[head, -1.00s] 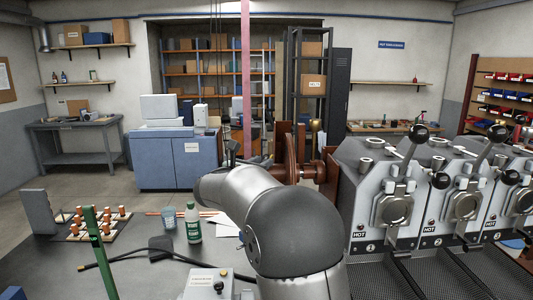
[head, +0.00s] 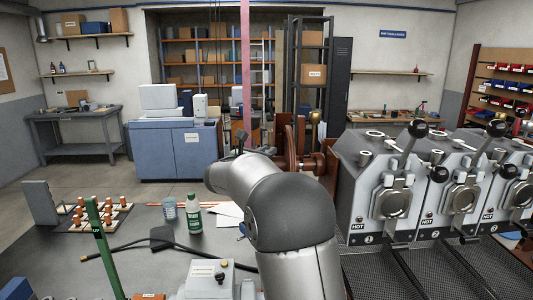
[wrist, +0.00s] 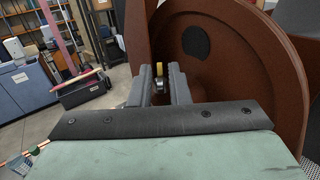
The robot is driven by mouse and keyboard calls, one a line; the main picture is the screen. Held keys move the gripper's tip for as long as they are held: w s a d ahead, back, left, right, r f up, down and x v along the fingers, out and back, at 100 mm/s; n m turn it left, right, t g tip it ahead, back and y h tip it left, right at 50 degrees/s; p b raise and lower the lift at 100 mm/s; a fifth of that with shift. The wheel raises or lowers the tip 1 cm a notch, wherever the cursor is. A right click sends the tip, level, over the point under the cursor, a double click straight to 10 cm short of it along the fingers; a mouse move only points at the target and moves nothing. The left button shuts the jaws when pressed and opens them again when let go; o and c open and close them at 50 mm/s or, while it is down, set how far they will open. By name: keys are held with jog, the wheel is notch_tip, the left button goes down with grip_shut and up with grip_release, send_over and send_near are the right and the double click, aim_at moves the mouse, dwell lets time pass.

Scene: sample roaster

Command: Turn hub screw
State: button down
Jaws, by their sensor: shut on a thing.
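In the wrist view, my gripper (wrist: 158,88) has its two dark fingers pointing forward at a large brown wheel (wrist: 240,75). The fingers are closed on a small metal piece with a yellow mark (wrist: 158,84), which looks like the hub screw. Its far end and its seat are hidden. The wheel has a dark round patch and stands behind and to the right of the fingers.
A row of grey roasters (head: 386,190) with black-knobbed levers stands at the right. The dark bench (head: 140,240) in front holds a green-labelled bottle (head: 194,218), a cup (head: 169,208), a black hose and a sample board (head: 94,217). A blue cabinet (head: 172,150) stands behind.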

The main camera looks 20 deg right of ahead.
jog(key=shift+f+g, duration=0.1)
jog(key=shift+g, duration=0.2)
jog(key=m+g, duration=0.1)
jog(key=m+g+h+b, duration=0.1)
jog(key=g+h+b, duration=0.1)
jog(key=shift+w+a+f+m, duration=0.1)
jog(key=shift+w+m, duration=0.15)
jog(key=shift+m, duration=0.15)
jog(key=m+g, duration=0.1)
jog(key=g, duration=0.1)
jog(key=m+g+h, duration=0.1)
jog(key=g, duration=0.1)
jog(key=shift+w+m, duration=0.15)
jog(key=shift+m, duration=0.15)
jog(key=m+g+p, duration=0.1)
jog(key=g, duration=0.1)
jog(key=m+g+p, duration=0.1)
jog(key=g+p, duration=0.1)
jog(key=shift+w+r+m, duration=0.15)
jog(key=shift+r+m, duration=0.15)
jog(key=shift+r, duration=0.05)
jog(key=shift+m+g+p, duration=0.3)
jog(key=shift+g+p, duration=0.25)
jog(key=shift+g, duration=0.15)
jog(key=shift+f+g, duration=0.15)
jog(key=shift+g, duration=0.15)
jog(key=c, duration=1.6)
grip_release()
